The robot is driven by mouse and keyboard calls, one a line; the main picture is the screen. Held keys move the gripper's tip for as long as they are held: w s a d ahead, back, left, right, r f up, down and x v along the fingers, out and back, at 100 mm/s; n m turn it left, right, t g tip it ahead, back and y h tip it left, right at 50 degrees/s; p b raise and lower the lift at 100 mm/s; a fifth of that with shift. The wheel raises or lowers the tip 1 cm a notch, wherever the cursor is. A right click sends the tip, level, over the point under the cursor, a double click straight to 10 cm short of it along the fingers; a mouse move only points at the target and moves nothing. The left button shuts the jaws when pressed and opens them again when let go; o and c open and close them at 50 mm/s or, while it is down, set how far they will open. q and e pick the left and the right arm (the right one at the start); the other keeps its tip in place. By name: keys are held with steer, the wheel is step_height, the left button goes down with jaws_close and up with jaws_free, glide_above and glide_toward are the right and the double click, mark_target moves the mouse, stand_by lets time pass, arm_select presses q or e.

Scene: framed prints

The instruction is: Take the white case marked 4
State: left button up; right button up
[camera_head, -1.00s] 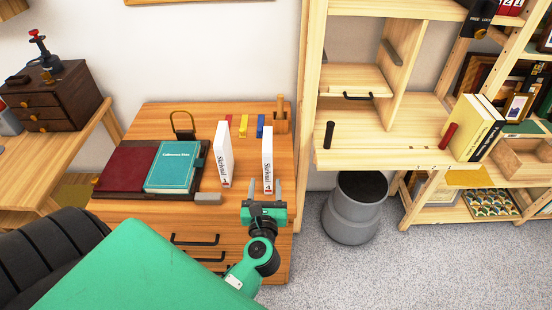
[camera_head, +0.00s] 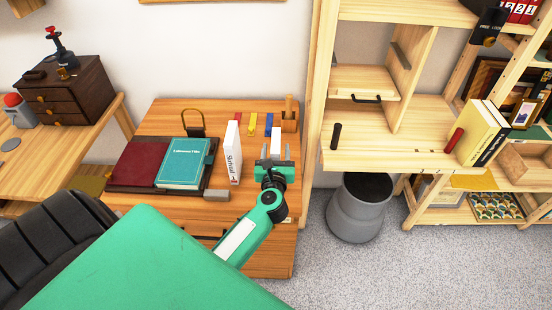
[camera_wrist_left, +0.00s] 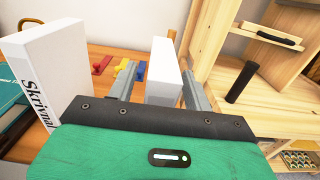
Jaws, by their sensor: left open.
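Two upright white cases stand on the wooden desk. The left white case (camera_head: 232,152) has a printed spine; it also shows in the left wrist view (camera_wrist_left: 40,62). The right white case (camera_head: 276,133) is partly hidden behind my left gripper (camera_head: 276,152). In the left wrist view, my left gripper (camera_wrist_left: 160,72) is open, with one finger on each side of the right case (camera_wrist_left: 165,70). I cannot tell whether the fingers touch it. I cannot read a 4 on either case now. My right gripper is not in view.
A teal book (camera_head: 183,163) lies on a dark red folder (camera_head: 132,170) at left. Small red, yellow and blue items (camera_head: 252,124) lie behind the cases. A wooden shelf (camera_head: 400,150) rises close at right, with a grey bin (camera_head: 358,208) below.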

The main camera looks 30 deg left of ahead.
arm_select(q)
steer(key=shift+x, duration=0.85)
steer(key=shift+f, duration=0.1)
steer(key=shift+c, duration=0.2)
jaws_close()
